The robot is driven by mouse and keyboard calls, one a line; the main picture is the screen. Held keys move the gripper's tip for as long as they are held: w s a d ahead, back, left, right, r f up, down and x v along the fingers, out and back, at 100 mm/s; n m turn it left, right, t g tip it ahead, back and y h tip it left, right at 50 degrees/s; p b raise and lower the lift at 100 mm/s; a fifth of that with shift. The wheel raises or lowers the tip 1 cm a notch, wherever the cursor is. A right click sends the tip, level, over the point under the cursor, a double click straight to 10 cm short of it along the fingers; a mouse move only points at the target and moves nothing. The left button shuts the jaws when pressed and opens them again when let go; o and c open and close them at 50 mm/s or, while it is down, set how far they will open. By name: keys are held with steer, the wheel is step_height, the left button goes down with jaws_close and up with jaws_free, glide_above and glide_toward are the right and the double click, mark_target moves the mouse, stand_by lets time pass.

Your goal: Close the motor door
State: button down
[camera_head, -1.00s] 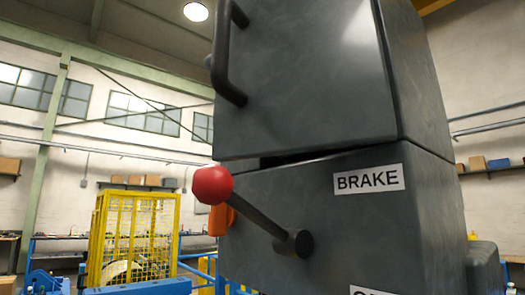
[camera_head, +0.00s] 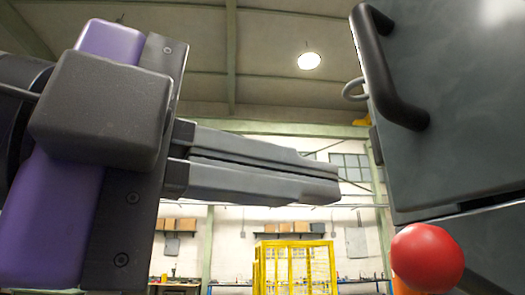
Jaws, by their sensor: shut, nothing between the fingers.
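The motor door appears to be the dark grey upper panel (camera_head: 455,110) at the right of the head view. A black bar handle (camera_head: 378,62) stands out from its left edge. A dark gap runs under the panel, above the lower housing (camera_head: 490,245); I cannot tell how far open the door is. My gripper (camera_head: 335,186) comes in from the left, with its grey fingers together and nothing between them. Its fingertips point right, toward the panel's left edge, below the handle in the picture. No contact shows.
A red lever knob (camera_head: 427,256) stands in front of the lower housing, below and right of my fingertips, with an orange part (camera_head: 405,287) beside it. A grey ring (camera_head: 355,90) shows beside the handle. A yellow cage (camera_head: 295,265) stands farther back.

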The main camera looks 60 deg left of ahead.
mark_target(412, 197)
steer(key=w+p, duration=0.2)
steer(key=w, duration=0.5)
steer(key=shift+w+d+r, duration=0.1)
steer(key=shift+w+r, duration=0.05)
steer(key=shift+w, duration=0.05)
steer(key=shift+w+p, duration=0.3)
steer(key=shift+w, duration=0.35)
steer(key=shift+d, duration=0.1)
